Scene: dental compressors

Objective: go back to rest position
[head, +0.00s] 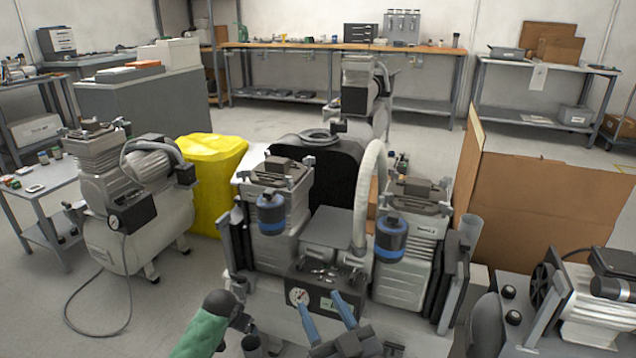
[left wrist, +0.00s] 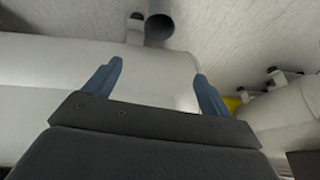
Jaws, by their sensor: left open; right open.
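My right gripper (head: 320,300) is at the bottom centre of the head view, with its two blue fingers apart and nothing between them. Its fingertips show in front of the black control panel (head: 328,284) of the central compressor (head: 405,282); I cannot tell whether they touch it. My left gripper (left wrist: 158,69) shows in the left wrist view, its blue fingers spread and empty. A white rounded tank (left wrist: 50,75) lies behind those fingers, and the gap to it is unclear. I cannot make out the left gripper in the head view.
A compressor on a white tank (head: 140,235) stands at left, near a yellow bin (head: 212,180). A cardboard box (head: 540,210) and another compressor (head: 590,310) are at right. A green object (head: 203,335) is at the bottom. Workbenches (head: 340,47) line the back; open floor lies before them.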

